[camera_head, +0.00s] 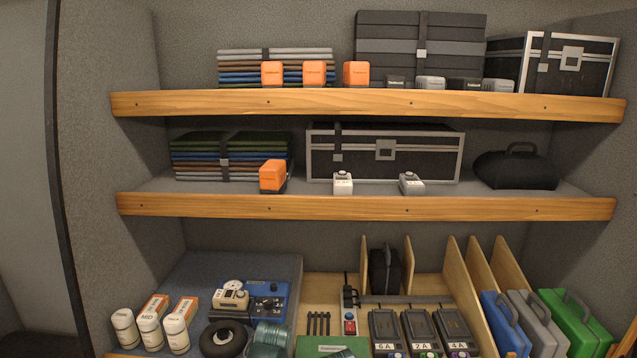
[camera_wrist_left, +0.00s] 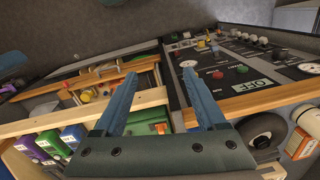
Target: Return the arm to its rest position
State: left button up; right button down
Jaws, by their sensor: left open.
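My left gripper (camera_wrist_left: 159,76) shows in the left wrist view. Its two blue fingers are spread wide apart, with nothing held between them. Behind the fingers are a dark control panel (camera_wrist_left: 214,75) with knobs and an OFF label, and a light wooden edge (camera_wrist_left: 90,113). No gripper shows in the head view, and my right gripper is in neither view.
In the head view, two wooden shelves (camera_head: 360,104) hold cases, folded cloths and small boxes. Below stand white canisters (camera_head: 150,331), a blue device (camera_head: 268,301), a black ring (camera_head: 222,338), chargers (camera_head: 421,330), upright wooden dividers (camera_head: 465,280) and a green case (camera_head: 575,320).

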pick_arm(q)
jog(key=s+d+f+b, duration=0.2)
jog(key=s+f+b, duration=0.1)
jog(key=f, duration=0.3)
jog(key=s+d+f+m+b, duration=0.1)
jog(key=s+d+f+b, duration=0.1)
jog(key=s+f+b, duration=0.2)
jog(key=shift+s+f+m+y+b, duration=0.15)
jog(key=shift+f+m+y+b, duration=0.15)
jog(key=shift+f+b, duration=0.75)
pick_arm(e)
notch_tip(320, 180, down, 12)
pick_arm(q)
jog(key=shift+r, duration=0.15)
